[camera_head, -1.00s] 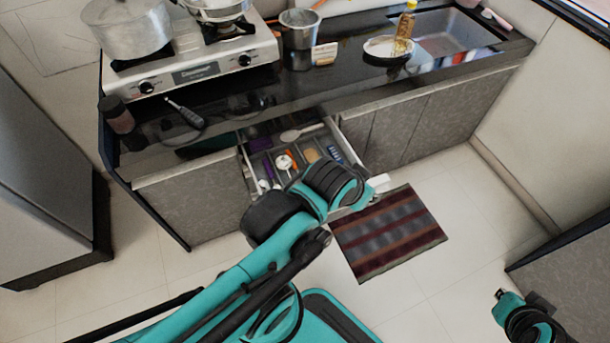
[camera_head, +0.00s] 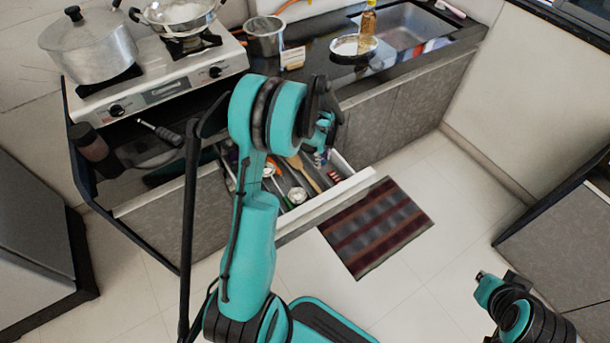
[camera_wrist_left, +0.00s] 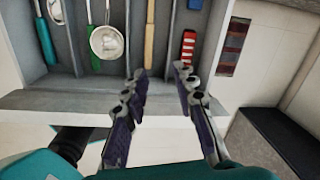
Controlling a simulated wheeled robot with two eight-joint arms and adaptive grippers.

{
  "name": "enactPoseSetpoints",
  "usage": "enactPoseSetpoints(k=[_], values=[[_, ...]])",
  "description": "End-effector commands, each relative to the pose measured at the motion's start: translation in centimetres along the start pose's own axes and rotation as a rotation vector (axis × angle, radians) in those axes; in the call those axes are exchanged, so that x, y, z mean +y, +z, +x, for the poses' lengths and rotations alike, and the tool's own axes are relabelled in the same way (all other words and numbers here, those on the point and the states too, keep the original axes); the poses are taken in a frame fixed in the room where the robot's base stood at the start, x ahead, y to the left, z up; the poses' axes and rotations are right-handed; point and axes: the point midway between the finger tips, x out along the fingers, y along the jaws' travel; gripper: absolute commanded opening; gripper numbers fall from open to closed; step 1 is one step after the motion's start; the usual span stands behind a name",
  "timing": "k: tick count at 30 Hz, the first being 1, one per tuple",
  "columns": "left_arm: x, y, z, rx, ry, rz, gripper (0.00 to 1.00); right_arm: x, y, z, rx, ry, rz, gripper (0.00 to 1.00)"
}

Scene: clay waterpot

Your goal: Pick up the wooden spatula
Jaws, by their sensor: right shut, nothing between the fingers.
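A long wooden handle, which looks like the wooden spatula (camera_head: 305,174), lies in the open drawer (camera_head: 333,196). In the left wrist view the wooden spatula (camera_wrist_left: 149,35) runs up and down in a compartment; its far end is out of frame. My left gripper (camera_wrist_left: 161,73) is open and empty, its fingertips near the drawer's front wall, with the handle beyond and between them in the picture. In the head view my left gripper (camera_head: 326,128) is over the drawer, partly hidden by its own wrist. My right gripper (camera_head: 481,277) is small at lower right, away from the drawer.
A metal strainer (camera_wrist_left: 107,42), a teal-handled tool (camera_wrist_left: 45,40) and a red item (camera_wrist_left: 188,47) lie in nearby compartments between dividers. The counter above holds a stove (camera_head: 160,88) with pots. A striped mat (camera_head: 376,226) lies on the floor beside the drawer.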

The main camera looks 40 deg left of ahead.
Motion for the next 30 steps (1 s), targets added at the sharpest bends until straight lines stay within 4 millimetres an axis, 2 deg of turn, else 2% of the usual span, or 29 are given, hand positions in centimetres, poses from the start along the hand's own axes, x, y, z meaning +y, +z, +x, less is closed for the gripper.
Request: enactPoseSetpoints(k=[1, 3, 6, 15, 20, 27, 30], values=[[0.0, 0.9, 2.3, 0.008, 0.02, 0.061, 0.28, 0.0, 0.1, 0.1, 0.0, 0.0, 0.0, 0.0], [0.2, 1.7, 4.7, 0.02, 0.044, 0.15, 0.28, 0.0, 0.1, 0.1, 0.0, 0.0, 0.0, 0.0], [0.6, 2.4, 7.2, 0.036, 0.068, 0.241, 0.28, 0.0, 0.1, 0.2, 0.0, 0.0, 0.0, 0.0], [1.2, 2.8, 11.3, 0.05, 0.083, 0.313, 0.28, 0.0, 0.7, 1.0, 0.0, 0.0, 0.0, 0.0], [1.3, 2.7, 12.6, 0.049, 0.083, 0.312, 0.28, 0.0, 1.1, 1.6, 0.0, 0.0, 0.0, 0.0], [1.6, 2.5, 16.3, 0.049, 0.083, 0.311, 0.28, 0.0, 2.4, 3.4, 0.0, 0.0, 0.0, 0.0], [1.6, 2.5, 16.9, 0.049, 0.082, 0.311, 0.28, 0.0, 2.5, 3.5, 0.0, 0.0, 0.0, 0.0]])
